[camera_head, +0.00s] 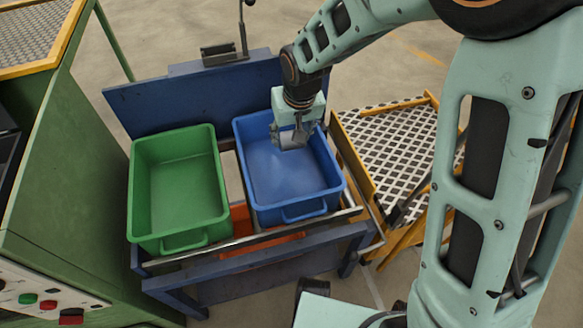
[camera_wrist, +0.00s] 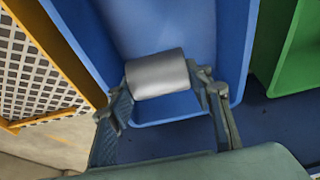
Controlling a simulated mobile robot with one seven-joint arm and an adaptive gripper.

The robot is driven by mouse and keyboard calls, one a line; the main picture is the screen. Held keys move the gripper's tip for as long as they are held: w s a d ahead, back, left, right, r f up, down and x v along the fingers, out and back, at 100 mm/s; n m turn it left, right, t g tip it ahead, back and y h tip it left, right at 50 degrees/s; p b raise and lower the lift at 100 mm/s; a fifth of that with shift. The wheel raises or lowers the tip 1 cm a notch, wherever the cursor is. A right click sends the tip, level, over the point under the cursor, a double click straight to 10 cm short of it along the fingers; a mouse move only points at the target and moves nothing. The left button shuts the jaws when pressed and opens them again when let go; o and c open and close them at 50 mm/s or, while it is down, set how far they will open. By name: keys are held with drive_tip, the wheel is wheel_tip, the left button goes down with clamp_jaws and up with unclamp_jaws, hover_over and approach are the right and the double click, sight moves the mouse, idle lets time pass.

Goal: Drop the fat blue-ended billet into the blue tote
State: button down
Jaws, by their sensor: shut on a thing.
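The blue tote (camera_head: 340,186) stands on a dark blue bench, to the right of the green tote; it also fills much of the wrist view (camera_wrist: 190,30). My gripper (camera_head: 293,140) is over the back part of the blue tote, pointing down. In the wrist view my gripper (camera_wrist: 165,92) is shut on a short, thick grey metal billet (camera_wrist: 157,73), held crosswise between the fingers. The billet's ends are hidden by the fingers, so I cannot see their colour. In the head view the billet is mostly hidden by the fingers. The visible tote floor looks empty.
The green tote (camera_head: 136,195) stands close on the left and looks empty. A blue back panel (camera_head: 170,103) rises behind both totes. A yellow-edged tread-plate platform (camera_head: 395,135) is at the right. A green machine (camera_head: 60,165) with buttons stands at the left.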

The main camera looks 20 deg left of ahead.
drive_tip(key=shift+a+f+b, duration=0.1)
drive_tip(key=shift+f+b, duration=0.65)
drive_tip(key=shift+f, duration=0.55)
drive_tip(key=c, duration=1.2)
unclamp_jaws()
drive_tip(key=shift+c, duration=0.2)
drive_tip(key=o, duration=0.3)
drive_tip(key=shift+s+f, duration=0.1)
drive_tip(key=shift+f, duration=0.05)
drive_tip(key=v, duration=1.2)
